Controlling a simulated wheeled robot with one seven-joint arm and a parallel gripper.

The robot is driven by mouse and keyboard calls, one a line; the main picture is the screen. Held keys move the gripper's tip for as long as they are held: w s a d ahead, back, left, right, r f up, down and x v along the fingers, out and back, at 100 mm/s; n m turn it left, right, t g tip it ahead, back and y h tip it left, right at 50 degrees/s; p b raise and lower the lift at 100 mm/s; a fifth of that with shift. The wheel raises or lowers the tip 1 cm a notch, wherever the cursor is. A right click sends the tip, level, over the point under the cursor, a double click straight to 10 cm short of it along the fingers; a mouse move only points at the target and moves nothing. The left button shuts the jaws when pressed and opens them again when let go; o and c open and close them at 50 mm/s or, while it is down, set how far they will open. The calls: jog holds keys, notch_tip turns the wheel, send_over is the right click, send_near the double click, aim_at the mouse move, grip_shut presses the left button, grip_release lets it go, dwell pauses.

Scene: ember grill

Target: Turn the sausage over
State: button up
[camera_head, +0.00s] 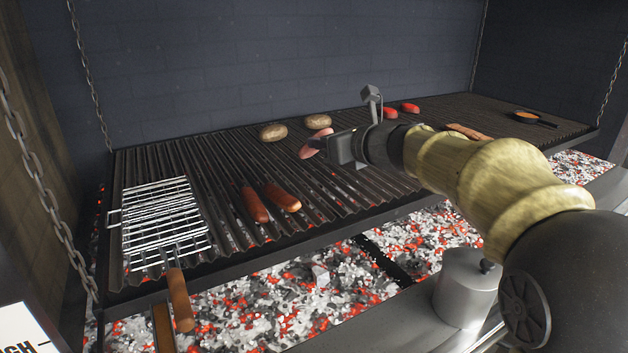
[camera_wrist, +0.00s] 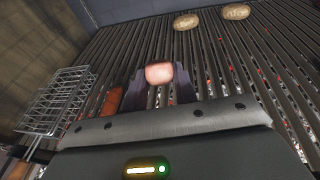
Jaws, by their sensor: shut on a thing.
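My gripper (camera_head: 322,143) is shut on a pale pink sausage (camera_head: 312,149), which it holds tilted above the middle of the grill grate (camera_head: 225,165). In the wrist view the sausage (camera_wrist: 159,73) shows end-on between the two dark fingers of my gripper (camera_wrist: 160,86). Two browner sausages lie side by side on the front left of the grate, the left one (camera_head: 254,205) and the right one (camera_head: 283,197). A reddish-brown sausage (camera_wrist: 112,101) shows left of the fingers in the wrist view. The far side of the held sausage is hidden.
Two potatoes (camera_head: 273,132) (camera_head: 318,121) lie behind the held sausage. A wire basket (camera_head: 160,215) is at left. Red pieces (camera_head: 409,107), brown meat (camera_head: 467,131) and a small pan (camera_head: 540,121) are at right. Coals (camera_head: 300,310) glow below; a lidded metal pot (camera_head: 462,285) stands in front.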

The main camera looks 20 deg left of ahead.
jog(key=f+b, duration=0.1)
jog(key=a+f+b, duration=0.1)
jog(key=f+b, duration=0.1)
jog(key=w+f+b, duration=0.1)
jog(key=f, duration=0.1)
jog(key=shift+a+b, duration=0.3)
jog(key=shift+b, duration=0.05)
jog(key=shift+f+b, duration=0.35)
jog(key=shift+r, duration=0.1)
jog(key=o, duration=0.6)
jog(key=shift+c, duration=0.2)
jog(key=shift+o, duration=0.4)
jog(key=o, duration=0.5)
